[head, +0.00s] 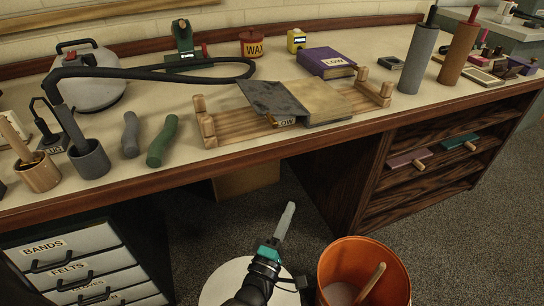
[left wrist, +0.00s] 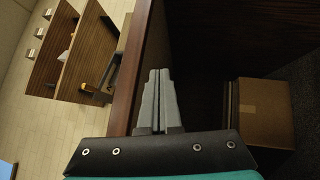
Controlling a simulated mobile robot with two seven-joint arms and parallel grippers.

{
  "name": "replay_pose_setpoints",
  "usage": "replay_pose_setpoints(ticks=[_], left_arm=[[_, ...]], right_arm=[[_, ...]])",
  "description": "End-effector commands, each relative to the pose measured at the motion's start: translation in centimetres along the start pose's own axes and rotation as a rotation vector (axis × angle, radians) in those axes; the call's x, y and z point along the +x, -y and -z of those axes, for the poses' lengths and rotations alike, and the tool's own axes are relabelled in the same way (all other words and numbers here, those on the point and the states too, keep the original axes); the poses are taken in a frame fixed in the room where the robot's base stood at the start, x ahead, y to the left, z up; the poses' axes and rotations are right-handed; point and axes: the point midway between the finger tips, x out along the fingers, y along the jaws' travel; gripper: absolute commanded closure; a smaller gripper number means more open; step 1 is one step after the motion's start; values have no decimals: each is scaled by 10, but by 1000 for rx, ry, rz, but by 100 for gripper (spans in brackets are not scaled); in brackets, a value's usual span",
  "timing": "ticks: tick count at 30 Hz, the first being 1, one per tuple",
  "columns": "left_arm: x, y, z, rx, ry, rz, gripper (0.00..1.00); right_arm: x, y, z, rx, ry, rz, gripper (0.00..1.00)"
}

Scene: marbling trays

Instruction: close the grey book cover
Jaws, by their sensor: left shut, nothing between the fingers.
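The grey book cover (head: 272,97) lies swung open to the left of its page block (head: 322,100). The cover looks tilted, its left edge raised above the slats of a wooden cradle (head: 225,130). A label partly reading "LOW" shows below the cover. My left gripper (head: 290,207) is shut and empty, in front of the bench and below its top, well apart from the book. My right gripper is not in view.
The bench front edge (head: 250,163) lies between my left gripper and the book. An orange bucket (head: 363,250) stands on the floor. A cardboard box (left wrist: 265,113) sits under the bench.

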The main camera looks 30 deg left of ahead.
Motion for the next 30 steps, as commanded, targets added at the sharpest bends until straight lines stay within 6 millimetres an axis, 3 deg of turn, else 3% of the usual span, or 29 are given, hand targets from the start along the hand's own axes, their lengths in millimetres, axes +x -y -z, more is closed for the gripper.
replay_pose_setpoints(ticks=[5, 13, 20, 30], left_arm=[[14, -38, 13, -301, -55, -260, 100], [12, -84, 33, -640, -66, -545, 100], [13, -98, 39, -715, -62, -610, 100], [60, -126, 53, -711, -61, -610, 100]], right_arm=[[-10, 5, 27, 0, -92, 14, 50], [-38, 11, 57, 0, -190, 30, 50], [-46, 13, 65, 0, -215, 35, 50], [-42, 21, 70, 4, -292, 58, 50]])
